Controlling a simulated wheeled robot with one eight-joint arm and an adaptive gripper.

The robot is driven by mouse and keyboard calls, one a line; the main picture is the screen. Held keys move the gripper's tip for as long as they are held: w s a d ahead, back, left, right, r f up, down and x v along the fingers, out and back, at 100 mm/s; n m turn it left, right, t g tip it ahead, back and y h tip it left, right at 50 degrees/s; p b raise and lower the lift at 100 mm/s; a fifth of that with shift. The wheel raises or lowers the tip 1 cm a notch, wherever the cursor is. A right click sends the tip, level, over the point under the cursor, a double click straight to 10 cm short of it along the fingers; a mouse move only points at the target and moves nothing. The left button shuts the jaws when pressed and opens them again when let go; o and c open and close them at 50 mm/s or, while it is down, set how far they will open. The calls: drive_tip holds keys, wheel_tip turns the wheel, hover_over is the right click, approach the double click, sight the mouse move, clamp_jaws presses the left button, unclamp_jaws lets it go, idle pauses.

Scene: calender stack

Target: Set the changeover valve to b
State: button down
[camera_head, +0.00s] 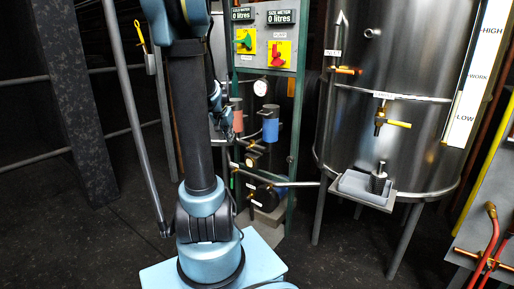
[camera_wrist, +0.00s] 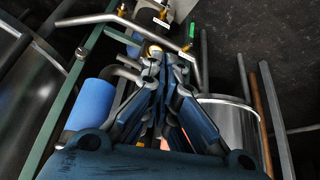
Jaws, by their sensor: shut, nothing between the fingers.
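No part that I can read as marked a or b shows, so I cannot tell for sure which fitting is the changeover valve. A blue canister (camera_head: 271,125) and a reddish canister (camera_head: 237,115) hang side by side on the green frame in the head view, with pipework around them. The blue canister also shows at left in the wrist view (camera_wrist: 92,105). My gripper (camera_wrist: 163,62) is shut and empty, its fingertips close to a brass-coloured fitting (camera_wrist: 155,49) and a bent silvery bar (camera_wrist: 120,24). I cannot tell whether they touch. My arm partly hides this area in the head view.
A panel with a green handle (camera_head: 244,39) and a red handle (camera_head: 278,56) sits above the canisters. A large steel tank (camera_head: 350,125) with a small shelf (camera_head: 351,187) stands at right. The green frame post (camera_head: 298,110) is close beside the canisters. Dark floor is open at left.

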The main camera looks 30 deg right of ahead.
sight(254, 152)
drive_tip(key=w+d+f+m+h, duration=0.1)
drive_tip(key=w+d+f+m, duration=0.1)
drive_tip(key=d, duration=0.5)
drive_tip(key=w+d+f+m+h, duration=0.1)
drive_tip(key=w+d+f, duration=0.1)
drive_tip(key=d, duration=0.5)
drive_tip(key=shift+x, duration=4.8)
drive_tip(key=shift+s+d, duration=0.2)
drive_tip(key=shift+s, duration=0.05)
drive_tip(key=shift+f+m, duration=0.15)
drive_tip(key=shift+m, duration=0.15)
drive_tip(key=shift+a+y, duration=0.1)
drive_tip(key=shift+y, duration=0.2)
drive_tip(key=shift+f, duration=0.1)
